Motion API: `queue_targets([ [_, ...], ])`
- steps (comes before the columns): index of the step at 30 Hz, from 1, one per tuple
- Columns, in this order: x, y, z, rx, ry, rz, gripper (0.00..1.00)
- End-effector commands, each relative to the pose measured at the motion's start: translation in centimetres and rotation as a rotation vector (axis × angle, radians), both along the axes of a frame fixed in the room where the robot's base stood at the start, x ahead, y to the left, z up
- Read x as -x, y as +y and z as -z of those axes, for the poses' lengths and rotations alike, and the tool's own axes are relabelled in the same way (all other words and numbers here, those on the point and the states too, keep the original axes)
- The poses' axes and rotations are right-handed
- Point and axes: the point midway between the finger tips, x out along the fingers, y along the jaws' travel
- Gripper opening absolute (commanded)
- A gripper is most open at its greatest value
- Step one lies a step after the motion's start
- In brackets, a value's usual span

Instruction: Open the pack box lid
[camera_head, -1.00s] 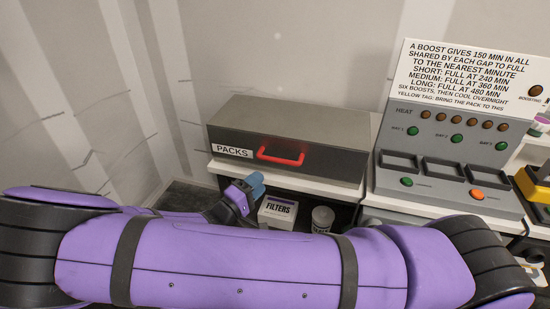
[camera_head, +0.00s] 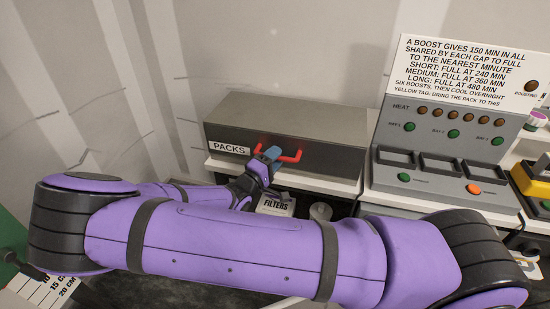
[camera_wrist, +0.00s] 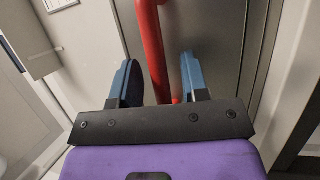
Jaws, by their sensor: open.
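The pack box (camera_head: 330,155) is a grey box labelled PACKS on the white counter, and its lid (camera_head: 290,122) is down. A red handle (camera_head: 292,157) is on its front face. In the wrist view the red handle (camera_wrist: 154,50) runs between my two blue fingers. My gripper (camera_head: 272,153) is open at the handle, with the fingers on either side of it in the wrist view (camera_wrist: 160,80). Gaps show between the handle and both fingers. My fingers hide part of the handle in the head view.
A white FILTERS box (camera_head: 275,206) and a pale round container (camera_head: 321,211) sit below the counter. The heat panel (camera_head: 450,130) with buttons and slots stands to the right of the pack box. A wall rises behind.

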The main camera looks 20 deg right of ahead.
Motion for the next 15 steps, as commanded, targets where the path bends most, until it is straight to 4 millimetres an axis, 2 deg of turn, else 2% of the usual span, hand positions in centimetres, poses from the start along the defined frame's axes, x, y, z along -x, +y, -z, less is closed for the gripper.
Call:
queue_targets([
  [9,-0.13,-0.22,-0.07,0.0,0.0,0.0,0.42],
  [12,-0.13,-0.22,-0.07,0.0,0.0,0.0,0.19],
  [15,-0.12,-0.21,-0.06,0.0,0.0,0.0,0.0],
])
